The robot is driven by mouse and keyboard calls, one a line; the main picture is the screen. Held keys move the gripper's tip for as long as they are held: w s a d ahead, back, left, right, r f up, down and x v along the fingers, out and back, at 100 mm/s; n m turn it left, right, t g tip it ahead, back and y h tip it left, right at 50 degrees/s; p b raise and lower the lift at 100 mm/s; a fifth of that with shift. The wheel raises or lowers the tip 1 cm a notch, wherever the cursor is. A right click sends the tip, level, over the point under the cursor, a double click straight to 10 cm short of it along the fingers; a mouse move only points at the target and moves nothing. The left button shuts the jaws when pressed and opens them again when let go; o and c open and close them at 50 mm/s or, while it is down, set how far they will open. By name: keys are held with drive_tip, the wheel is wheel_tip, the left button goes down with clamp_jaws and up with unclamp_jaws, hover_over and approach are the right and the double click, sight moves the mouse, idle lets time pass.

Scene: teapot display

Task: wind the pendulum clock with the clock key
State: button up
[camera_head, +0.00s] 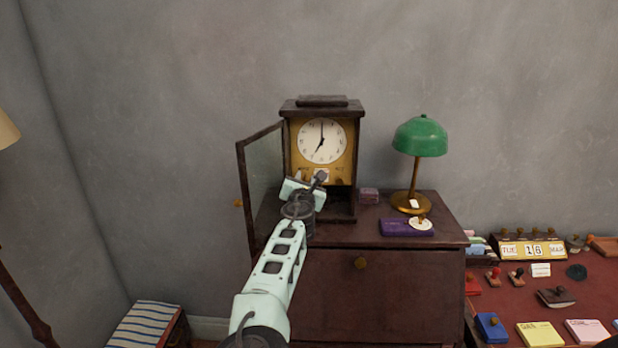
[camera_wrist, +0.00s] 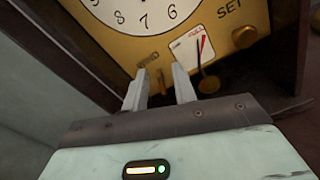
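The pendulum clock (camera_head: 353,150) stands on the dark cabinet with its glass door (camera_head: 262,180) swung open to the left. In the wrist view, its brass front (camera_wrist: 228,18) shows a WIND label at lower left, a small gauge (camera_wrist: 187,47) and a SET knob (camera_wrist: 244,37). My gripper (camera_wrist: 160,88) is at the WIND spot with its fingers apart. A narrow brass piece (camera_wrist: 164,86), which looks like the clock key, shows between the fingers, with visible gaps to both. Whether it sits in the winding hole is hard to tell. In the head view my gripper (camera_head: 304,182) covers this spot.
The open door is close to the left of my arm. A pendulum bob (camera_wrist: 209,84) hangs below the gauge.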

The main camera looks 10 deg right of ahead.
clamp_jaws()
drive_tip(key=shift+f+b, duration=0.1)
drive_tip(key=shift+b, duration=0.25)
